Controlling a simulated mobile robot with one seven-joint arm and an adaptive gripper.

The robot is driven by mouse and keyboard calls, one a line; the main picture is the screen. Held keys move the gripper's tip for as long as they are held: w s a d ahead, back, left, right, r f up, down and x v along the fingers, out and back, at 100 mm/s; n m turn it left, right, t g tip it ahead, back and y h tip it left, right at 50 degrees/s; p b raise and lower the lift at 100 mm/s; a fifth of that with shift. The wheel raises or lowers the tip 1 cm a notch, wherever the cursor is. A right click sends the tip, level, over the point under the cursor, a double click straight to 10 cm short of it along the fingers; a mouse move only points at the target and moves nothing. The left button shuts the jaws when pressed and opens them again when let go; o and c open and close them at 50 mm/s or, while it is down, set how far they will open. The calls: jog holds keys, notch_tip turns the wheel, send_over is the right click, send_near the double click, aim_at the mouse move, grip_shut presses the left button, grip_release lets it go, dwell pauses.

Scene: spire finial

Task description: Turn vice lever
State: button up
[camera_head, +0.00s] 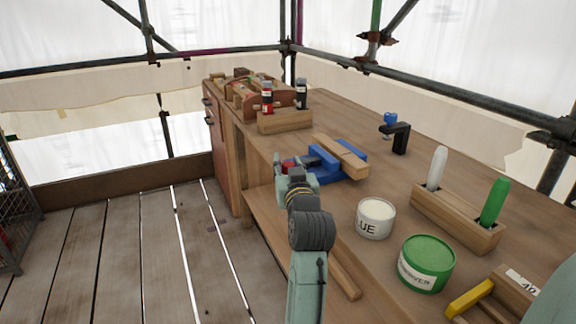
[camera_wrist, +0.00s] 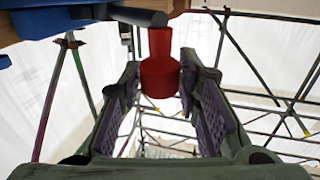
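The blue vice (camera_head: 325,161) is on the workbench's left edge, with a wooden block (camera_head: 345,157) in its jaws. In the wrist view, the vice lever shows as a dark bar (camera_wrist: 138,16) with a red knob (camera_wrist: 159,78) hanging at its end. The knob also shows in the head view (camera_head: 288,165). My gripper (camera_wrist: 158,82) is open, with one finger on each side of the red knob. A gap shows on the left; the right finger is very close, and I cannot tell if it touches. My arm hides part of the lever in the head view.
On the workbench (camera_head: 395,185) stand a white glue tin (camera_head: 376,218), a green tin (camera_head: 427,263), a wooden holder (camera_head: 455,222) and a black clamp (camera_head: 396,136). A bottle rack (camera_head: 285,121) stands behind the vice. Plank floor (camera_head: 110,240) lies open to the left.

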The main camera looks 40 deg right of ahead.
grip_shut()
dwell(0.3)
dwell(0.3)
